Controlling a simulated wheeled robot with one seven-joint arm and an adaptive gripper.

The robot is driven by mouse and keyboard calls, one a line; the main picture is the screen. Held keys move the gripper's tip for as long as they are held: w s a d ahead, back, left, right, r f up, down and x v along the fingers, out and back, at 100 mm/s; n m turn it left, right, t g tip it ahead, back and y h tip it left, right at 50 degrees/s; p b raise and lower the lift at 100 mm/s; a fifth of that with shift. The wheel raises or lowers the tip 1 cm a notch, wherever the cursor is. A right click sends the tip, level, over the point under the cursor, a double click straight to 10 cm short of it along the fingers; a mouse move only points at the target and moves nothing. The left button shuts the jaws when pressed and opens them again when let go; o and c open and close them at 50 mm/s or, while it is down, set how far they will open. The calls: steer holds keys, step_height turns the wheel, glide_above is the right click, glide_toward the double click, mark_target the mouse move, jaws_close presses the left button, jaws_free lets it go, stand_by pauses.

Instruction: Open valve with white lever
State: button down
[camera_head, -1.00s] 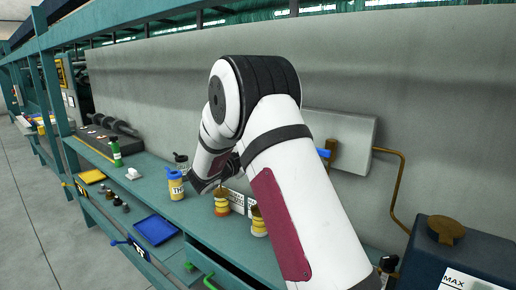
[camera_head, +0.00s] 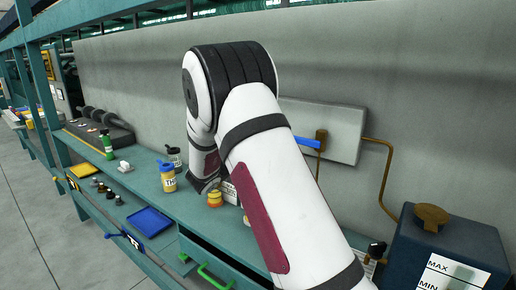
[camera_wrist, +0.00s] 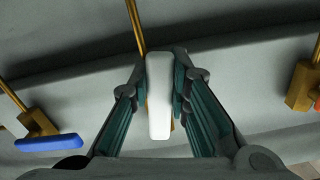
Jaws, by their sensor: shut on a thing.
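The white lever (camera_wrist: 159,105) shows in the middle of the wrist view, upright in the picture, in front of a brass pipe (camera_wrist: 136,22). My gripper (camera_wrist: 160,85) has a dark teal finger on each side of the lever and is shut on it. The valve body behind the lever is mostly hidden. In the head view my arm hides the white lever and my gripper.
A blue lever (camera_wrist: 48,143) on a brass valve (camera_wrist: 38,121) is at left in the wrist view; it also shows in the head view (camera_head: 307,142). Another brass valve (camera_wrist: 301,88) is at right. A bench (camera_head: 190,212) holds bottles and a blue tray (camera_head: 147,221).

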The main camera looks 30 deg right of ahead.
steer(key=shift+f, duration=0.1)
steer(key=c, duration=1.5)
jaws_free()
steer(key=v, duration=1.2)
